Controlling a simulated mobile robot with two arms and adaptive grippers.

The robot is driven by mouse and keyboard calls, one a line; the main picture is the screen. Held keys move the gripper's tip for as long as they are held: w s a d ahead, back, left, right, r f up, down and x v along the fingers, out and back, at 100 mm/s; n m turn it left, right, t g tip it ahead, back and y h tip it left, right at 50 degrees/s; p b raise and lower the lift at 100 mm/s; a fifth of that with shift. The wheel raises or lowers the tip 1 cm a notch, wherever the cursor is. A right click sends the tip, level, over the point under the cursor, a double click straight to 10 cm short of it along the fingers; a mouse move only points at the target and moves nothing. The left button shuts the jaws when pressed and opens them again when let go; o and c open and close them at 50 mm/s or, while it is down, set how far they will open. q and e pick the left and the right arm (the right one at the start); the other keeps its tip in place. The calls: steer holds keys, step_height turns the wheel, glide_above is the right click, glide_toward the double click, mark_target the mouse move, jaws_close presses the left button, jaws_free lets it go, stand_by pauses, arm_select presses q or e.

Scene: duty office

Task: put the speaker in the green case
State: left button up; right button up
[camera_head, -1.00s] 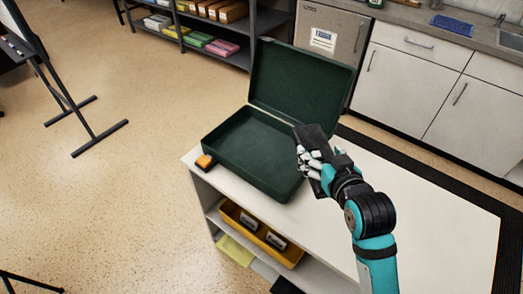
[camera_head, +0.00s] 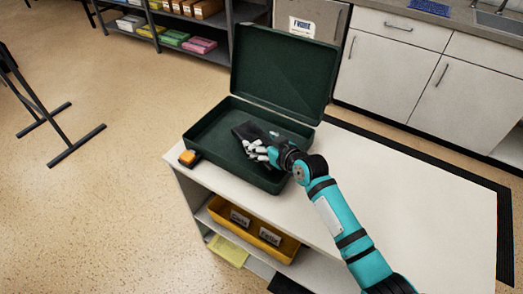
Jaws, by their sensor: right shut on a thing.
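The green case (camera_head: 206,134) stands open on the white counter, its lid (camera_head: 284,72) upright at the back. My right gripper (camera_head: 256,148) is over the inside of the case, shut on the dark speaker (camera_head: 243,130). The speaker is tilted, and its lower part is partly hidden by my fingers. I cannot tell whether it touches the case floor. My left gripper is not in view.
A small orange and black object (camera_head: 188,158) lies on the counter (camera_head: 400,200) by the case's left corner. A yellow bin (camera_head: 255,229) sits on the shelf below. The counter to the right is clear apart from my arm.

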steer(key=shift+f, duration=1.7)
steer(key=o, duration=1.4)
steer(key=shift+f, duration=0.2)
steer(key=shift+o, duration=0.2)
steer(key=shift+s+r, duration=0.1)
steer(key=shift+r, duration=0.05)
steer(key=v, duration=1.2)
